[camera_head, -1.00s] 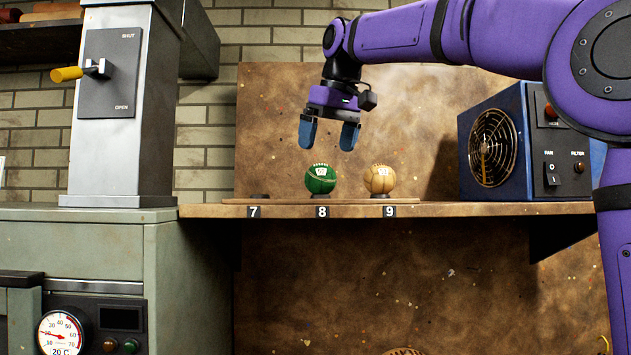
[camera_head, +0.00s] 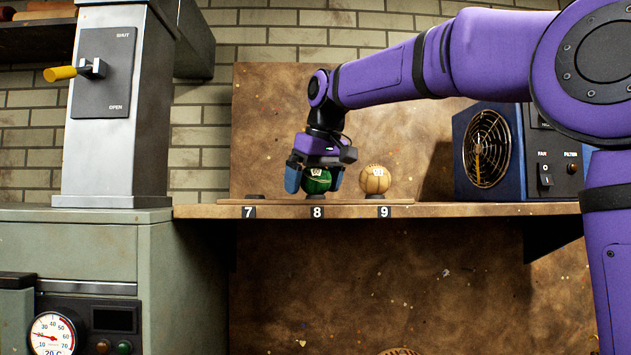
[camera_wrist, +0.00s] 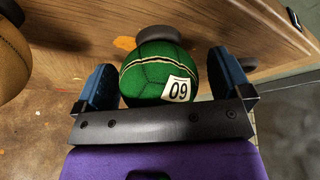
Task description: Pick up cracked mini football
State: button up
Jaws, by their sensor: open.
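A green ball (camera_head: 316,181) with a white number tag sits on a small dark stand at the spot marked 8 on the shelf. It also shows in the wrist view (camera_wrist: 150,68), with a pale and black seam line across it. My gripper (camera_head: 314,182) is open, with its blue fingers down on either side of the green ball. A tan ball (camera_head: 375,180) sits at spot 9, partly seen in the wrist view (camera_wrist: 12,60). I cannot make out a crack on either ball.
The wooden shelf (camera_head: 470,209) carries an empty stand (camera_head: 255,197) at spot 7. A blue fan box (camera_head: 490,150) stands at the right. A grey metal column (camera_head: 118,150) with a yellow-handled lever rises at the left. Part of another ball (camera_head: 400,352) shows below.

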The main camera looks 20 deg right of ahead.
jog(key=c, duration=1)
jog(key=shift+r, duration=0.15)
